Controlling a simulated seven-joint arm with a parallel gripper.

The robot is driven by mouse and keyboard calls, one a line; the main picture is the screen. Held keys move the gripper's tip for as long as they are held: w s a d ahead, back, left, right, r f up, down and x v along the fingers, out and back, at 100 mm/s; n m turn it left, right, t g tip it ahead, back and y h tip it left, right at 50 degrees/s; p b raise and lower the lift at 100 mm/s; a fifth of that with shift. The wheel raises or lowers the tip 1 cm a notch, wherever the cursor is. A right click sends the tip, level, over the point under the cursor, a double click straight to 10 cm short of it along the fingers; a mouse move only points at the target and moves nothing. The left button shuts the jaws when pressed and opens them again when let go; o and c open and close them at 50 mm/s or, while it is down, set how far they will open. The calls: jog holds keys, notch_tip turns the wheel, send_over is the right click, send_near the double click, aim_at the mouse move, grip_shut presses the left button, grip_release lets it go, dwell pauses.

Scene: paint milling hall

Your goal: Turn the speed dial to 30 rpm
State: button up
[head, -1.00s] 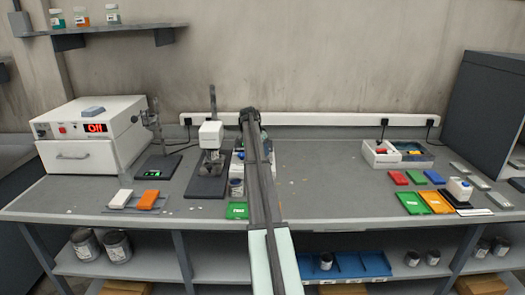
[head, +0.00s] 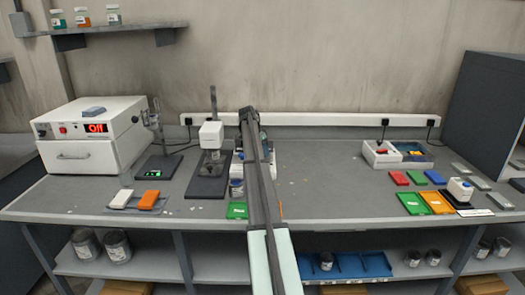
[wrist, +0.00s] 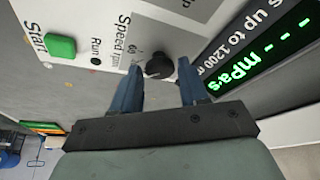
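The speed dial (wrist: 159,66) is a small black round knob on a white panel (wrist: 98,22), seen in the wrist view. "Speed rpm" and a "60" mark are printed beside it; the other marks and the dial's pointer cannot be made out. My gripper (wrist: 160,72) has its two blue fingers on either side of the dial, with a gap at each side, so it looks open. A green Start button (wrist: 60,46) is at the upper left, near "Run". A display (wrist: 265,62) reads green dashes and "mPa·s". In the head view my arm hides the dial and gripper.
A white stirrer-like device on a stand (head: 211,135) stands left of my arm. A white oven (head: 90,135) reading "Off" is at the left. Colored trays (head: 435,201) and a white box (head: 380,155) are at the right.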

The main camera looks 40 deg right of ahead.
jog(key=shift+o, duration=1.4)
jog(key=v, duration=1.3)
jog(key=shift+r, duration=0.4)
jog(key=shift+a, duration=0.15)
